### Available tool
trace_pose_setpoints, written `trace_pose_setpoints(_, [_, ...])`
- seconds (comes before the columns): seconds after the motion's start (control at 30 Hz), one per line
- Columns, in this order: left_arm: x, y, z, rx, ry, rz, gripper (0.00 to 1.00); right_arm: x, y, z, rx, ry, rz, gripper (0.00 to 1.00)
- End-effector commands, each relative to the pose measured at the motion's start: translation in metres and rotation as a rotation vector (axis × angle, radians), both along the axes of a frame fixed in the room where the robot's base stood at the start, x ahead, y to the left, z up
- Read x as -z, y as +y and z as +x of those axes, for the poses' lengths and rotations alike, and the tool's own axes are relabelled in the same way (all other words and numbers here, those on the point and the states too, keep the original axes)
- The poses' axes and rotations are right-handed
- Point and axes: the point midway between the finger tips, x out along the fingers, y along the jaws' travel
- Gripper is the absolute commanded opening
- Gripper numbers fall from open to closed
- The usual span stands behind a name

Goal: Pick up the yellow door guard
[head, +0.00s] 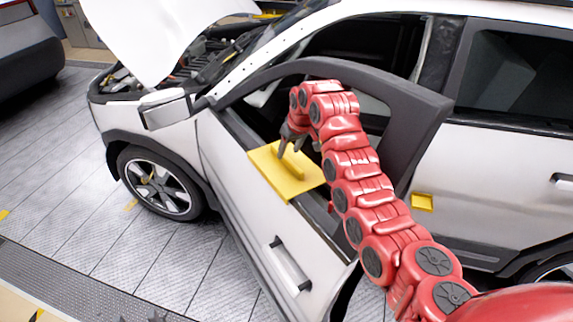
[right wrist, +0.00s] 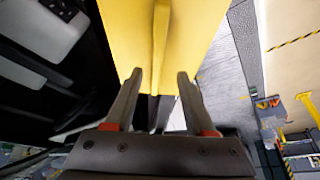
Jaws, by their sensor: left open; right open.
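The yellow door guard (head: 309,180) is a flat plate with a raised ridge handle, hung over the sill of the open white car door (head: 246,185). My right gripper (head: 291,148) is above the guard at the ridge's upper end. In the right wrist view the guard (right wrist: 200,25) fills the top middle, with its ridge (right wrist: 160,30) lined up between the two fingertips of my right gripper (right wrist: 157,78). The fingers are open and apart on either side of the ridge line; I cannot tell whether they touch it. My left gripper is not in view.
The door's dark window frame (head: 395,85) arches around my right arm. The white car's body (head: 480,170) with a small yellow piece (head: 422,202) is behind. A side mirror (head: 166,108) stands left of the guard. The tiled floor (head: 70,220) at left is clear.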

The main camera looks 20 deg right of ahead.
Motion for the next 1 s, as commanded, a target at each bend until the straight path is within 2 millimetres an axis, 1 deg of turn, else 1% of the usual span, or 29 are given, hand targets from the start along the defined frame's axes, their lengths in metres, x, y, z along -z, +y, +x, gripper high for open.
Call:
trace_pose_setpoints(0.1, [-0.009,0.0,0.0,0.0,0.0,0.0,0.5,0.005,-0.001,0.003,0.001,0.001,0.0,0.55])
trace_pose_setpoints(0.27, [-0.024,0.0,0.0,0.0,0.0,0.0,0.5,0.024,-0.003,0.009,0.001,0.006,0.0,0.55])
trace_pose_setpoints(0.33, [-0.023,0.0,0.0,0.0,0.0,0.0,0.5,0.034,-0.001,0.013,-0.002,0.004,-0.002,0.55])
trace_pose_setpoints(0.5, [-0.025,0.0,0.0,0.0,0.0,0.0,0.5,0.047,0.0,0.018,0.0,0.003,-0.001,0.55])
trace_pose_setpoints(0.77, [-0.025,0.0,0.0,0.0,0.0,0.0,0.5,0.049,0.0,0.019,0.001,0.0,0.0,0.55])
trace_pose_setpoints(0.8, [-0.025,0.0,0.0,0.0,0.0,0.0,0.5,0.049,0.0,0.019,0.001,0.0,0.0,0.51])
trace_pose_setpoints(0.87, [-0.025,0.0,0.0,0.0,0.0,0.0,0.5,0.049,0.0,0.019,0.001,0.0,0.0,0.41])
trace_pose_setpoints(1.0, [-0.025,0.0,0.0,0.0,0.0,0.0,0.5,0.049,0.0,0.019,0.001,0.0,0.0,0.15])
